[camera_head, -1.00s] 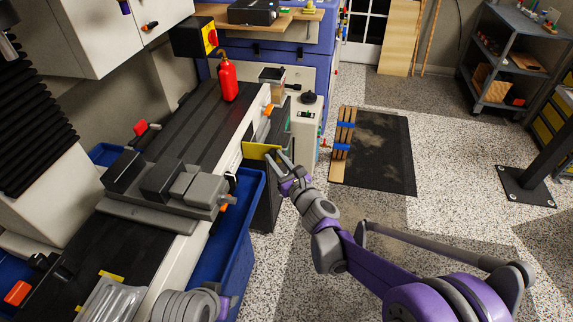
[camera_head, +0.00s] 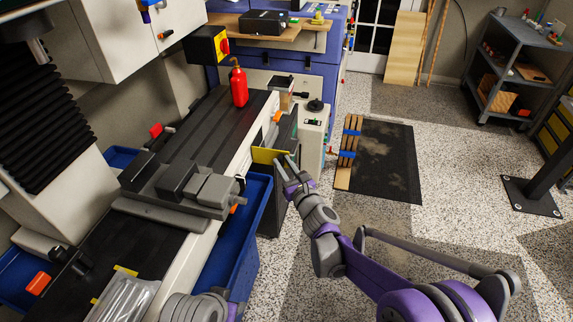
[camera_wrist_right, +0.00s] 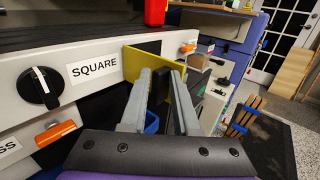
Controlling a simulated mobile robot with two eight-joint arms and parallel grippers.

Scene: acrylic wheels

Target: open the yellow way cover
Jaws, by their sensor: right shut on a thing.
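The yellow way cover (camera_head: 267,156) is a flat plate at the right side of the machine's bed, above the blue bin. In the right wrist view it is a yellow panel (camera_wrist_right: 150,47) standing out from the white machine front, its far part running behind the fingers. My right gripper (camera_head: 283,161) is at the cover's outer end. In the right wrist view its two grey fingers (camera_wrist_right: 160,95) are shut on the cover, and the exact contact is partly hidden. My left gripper is out of view.
A blue bin (camera_head: 252,215) stands below. A red bottle (camera_head: 239,87) stands on the bed. Open speckled floor (camera_head: 420,225) lies to the right.

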